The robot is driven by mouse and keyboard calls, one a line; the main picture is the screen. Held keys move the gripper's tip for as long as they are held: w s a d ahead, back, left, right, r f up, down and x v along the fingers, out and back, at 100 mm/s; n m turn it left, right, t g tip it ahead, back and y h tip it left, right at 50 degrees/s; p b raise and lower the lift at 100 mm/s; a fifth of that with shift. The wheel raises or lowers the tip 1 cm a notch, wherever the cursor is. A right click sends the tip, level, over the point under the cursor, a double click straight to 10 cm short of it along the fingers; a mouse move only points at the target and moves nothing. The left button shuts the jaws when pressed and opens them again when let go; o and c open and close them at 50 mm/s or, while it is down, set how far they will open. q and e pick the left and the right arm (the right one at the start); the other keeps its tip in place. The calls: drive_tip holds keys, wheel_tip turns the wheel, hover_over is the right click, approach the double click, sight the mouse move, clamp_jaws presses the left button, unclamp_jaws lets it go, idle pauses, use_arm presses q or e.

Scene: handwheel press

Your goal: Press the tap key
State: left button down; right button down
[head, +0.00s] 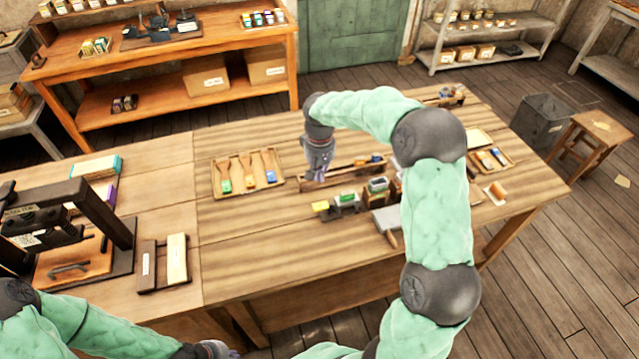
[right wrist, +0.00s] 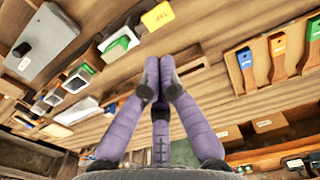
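The yellow tap key (head: 320,206) sits at the left end of a row of small grey devices on the wooden table. It also shows in the right wrist view (right wrist: 159,16), where its dark lettering seems to read TAP. My right gripper (head: 318,172) hangs above the table, behind and apart from the key in the head view. In the right wrist view its fingertips (right wrist: 159,75) are together, with nothing between them, below the key in the picture. My left gripper (head: 212,350) is partly cut off at the bottom edge; its fingers are unclear.
A green-topped block (head: 347,198) stands right beside the key, with a small device (head: 378,185) and a grey plate (head: 386,220) further right. A tray (head: 277,188) of coloured-handled tools lies left of the right gripper. A press (head: 100,215) stands at the left.

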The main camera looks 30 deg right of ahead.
sight(320, 206)
wheel_tip(320, 206, down, 13)
drive_tip(key=shift+r+b, duration=0.15)
drive_tip(key=shift+b, duration=0.65)
